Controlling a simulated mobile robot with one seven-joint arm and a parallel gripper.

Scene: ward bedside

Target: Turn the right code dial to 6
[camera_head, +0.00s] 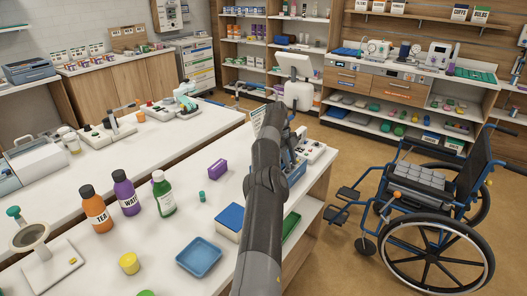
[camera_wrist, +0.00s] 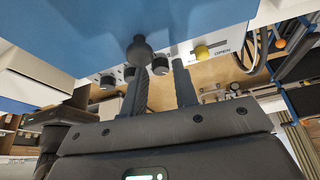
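A row of black code dials sits on a white panel strip in the wrist view. The right code dial (camera_wrist: 160,66) shows between and just beyond the fingertips of my gripper (camera_wrist: 159,68), with the middle dial (camera_wrist: 130,74) and left dial (camera_wrist: 107,82) to its left. The fingers are apart, one toward each side of the right dial; I cannot tell whether they touch it. The dial's number is not readable. A larger dark round knob (camera_wrist: 139,50) stands out nearer the camera. In the head view my arm hides the dials and most of the blue-and-white box (camera_head: 297,174).
A yellow knob (camera_wrist: 201,52) beside the word OPEN lies right of the dials. In the head view, a purple box (camera_head: 217,169), a blue tray (camera_head: 199,257) and bottles (camera_head: 126,193) stand on the white counter. A wheelchair (camera_head: 425,200) stands on the right.

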